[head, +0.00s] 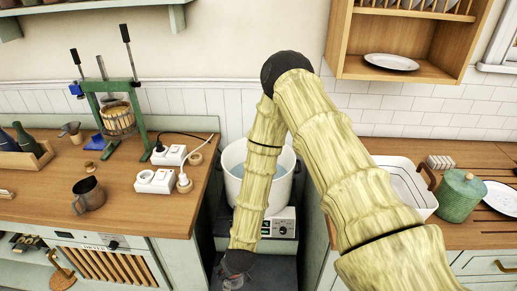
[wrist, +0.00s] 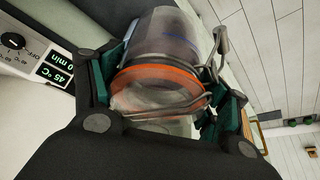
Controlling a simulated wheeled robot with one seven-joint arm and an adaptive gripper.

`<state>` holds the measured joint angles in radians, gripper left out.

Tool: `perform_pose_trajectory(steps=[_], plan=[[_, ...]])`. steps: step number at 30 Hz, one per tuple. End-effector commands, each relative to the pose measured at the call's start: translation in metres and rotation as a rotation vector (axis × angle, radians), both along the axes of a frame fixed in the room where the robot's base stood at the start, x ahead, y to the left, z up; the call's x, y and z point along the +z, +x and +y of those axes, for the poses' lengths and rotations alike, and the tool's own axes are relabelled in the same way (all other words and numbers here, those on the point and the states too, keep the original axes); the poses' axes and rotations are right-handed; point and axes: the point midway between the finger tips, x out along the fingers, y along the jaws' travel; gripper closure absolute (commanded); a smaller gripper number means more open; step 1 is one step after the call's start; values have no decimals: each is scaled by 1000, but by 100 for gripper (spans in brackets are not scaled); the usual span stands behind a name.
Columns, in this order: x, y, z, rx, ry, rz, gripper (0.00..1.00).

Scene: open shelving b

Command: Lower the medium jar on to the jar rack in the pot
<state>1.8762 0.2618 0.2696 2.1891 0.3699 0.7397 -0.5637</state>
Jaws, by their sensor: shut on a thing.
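The medium jar (wrist: 165,45) is clear glass with an orange seal ring and wire clips. It fills the middle of the wrist view. My gripper (wrist: 165,95) is shut on it near the lid, with a green-padded finger on each side. In the head view my gripper (head: 237,270) is low, in front of the pot's stand, and the jar cannot be made out clearly. The white pot (head: 284,187) stands behind my arm, which covers part of it. Bluish liquid shows inside. I cannot see the jar rack.
The pot stands on a heater with a control panel (head: 281,227), between two wooden counters. A mug (head: 88,194) and white sockets (head: 155,181) are on the left. A white basin (head: 405,183) and a green canister (head: 459,197) are on the right. The wrist view shows a display (wrist: 55,67).

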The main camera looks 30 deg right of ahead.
Motion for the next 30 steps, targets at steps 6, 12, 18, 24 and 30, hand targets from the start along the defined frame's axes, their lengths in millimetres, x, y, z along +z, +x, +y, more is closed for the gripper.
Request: perform_pose_trajectory(steps=[6, 12, 18, 24, 30], plan=[[37, 0, 0, 0, 0, -1, 83], [56, 0, 0, -1, 0, -1, 83], [57, 0, 0, 3, -1, -3, 83], [56, 0, 0, 2, 0, -2, 83], [57, 0, 0, 1, -1, -2, 83]])
